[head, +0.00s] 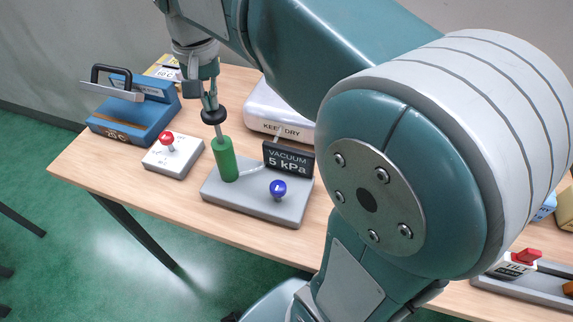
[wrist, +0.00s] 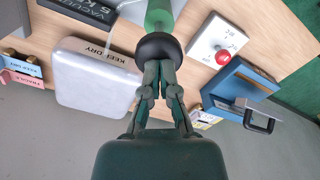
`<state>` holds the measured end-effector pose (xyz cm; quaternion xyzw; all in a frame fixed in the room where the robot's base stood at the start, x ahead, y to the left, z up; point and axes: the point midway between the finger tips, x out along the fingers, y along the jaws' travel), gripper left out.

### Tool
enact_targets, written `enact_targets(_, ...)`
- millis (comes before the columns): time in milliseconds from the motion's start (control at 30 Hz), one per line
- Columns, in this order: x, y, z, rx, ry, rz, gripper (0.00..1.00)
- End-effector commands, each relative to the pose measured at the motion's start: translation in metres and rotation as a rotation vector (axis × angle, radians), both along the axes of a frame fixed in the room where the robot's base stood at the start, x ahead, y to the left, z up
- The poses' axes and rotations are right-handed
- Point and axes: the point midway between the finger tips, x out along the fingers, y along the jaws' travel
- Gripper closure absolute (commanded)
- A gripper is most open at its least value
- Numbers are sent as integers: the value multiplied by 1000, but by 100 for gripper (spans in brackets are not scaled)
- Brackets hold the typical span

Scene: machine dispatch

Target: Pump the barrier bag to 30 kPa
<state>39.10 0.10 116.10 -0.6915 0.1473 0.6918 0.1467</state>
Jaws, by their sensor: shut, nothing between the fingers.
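The vacuum pump is a green cylinder (head: 225,160) with a rod and a black knob (head: 213,115) on top, standing on a grey base (head: 255,202). Its black display (head: 288,160) reads "VACUUM 5 kPa". A blue knob (head: 278,188) sits on the same base. The silver barrier bag (head: 272,105), marked "KEEP DRY", lies behind the pump; it also shows in the wrist view (wrist: 92,82). My gripper (head: 209,101) is shut with its fingertips at the black knob, from above. In the wrist view the fingertips meet against the knob (wrist: 160,47), with nothing visible between them.
A grey box with a red knob (head: 168,142) stands left of the pump. A blue device with a black handle (head: 130,105) is at the far left. A red-handled device (head: 520,262) is at the right. My arm covers much of the table's right side.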

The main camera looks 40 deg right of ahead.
Motion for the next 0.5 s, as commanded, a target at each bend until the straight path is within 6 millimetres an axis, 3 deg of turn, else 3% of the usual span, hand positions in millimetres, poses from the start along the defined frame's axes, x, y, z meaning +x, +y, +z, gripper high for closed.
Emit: enact_targets(500,0,0,-14,0,2,0,100)
